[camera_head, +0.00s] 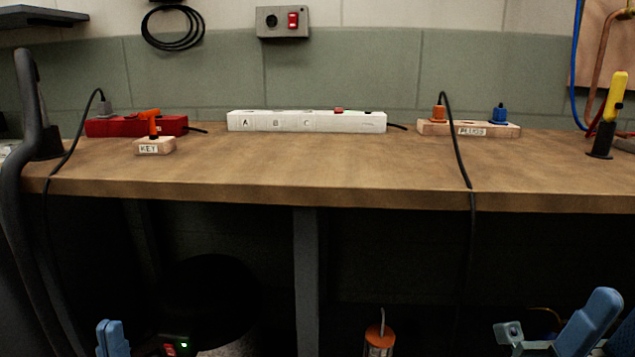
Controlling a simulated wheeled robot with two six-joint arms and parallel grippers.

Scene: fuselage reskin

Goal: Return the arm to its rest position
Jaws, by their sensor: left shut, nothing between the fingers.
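My left gripper (111,338) shows at the bottom left, low in front of the workbench and below its top. Its two blue fingers are shut together, pointing up, with nothing between them. The rest of this arm is cut off by the lower edge.
The wooden workbench (300,178) spans the view, its front middle clear. On it are a red power strip (125,127), a KEY block (154,147), a white strip (347,122), a PLUGS block (490,130) and a yellow-handled tool (616,95). Below are a dark bin (210,290) and an orange-topped canister (380,335).

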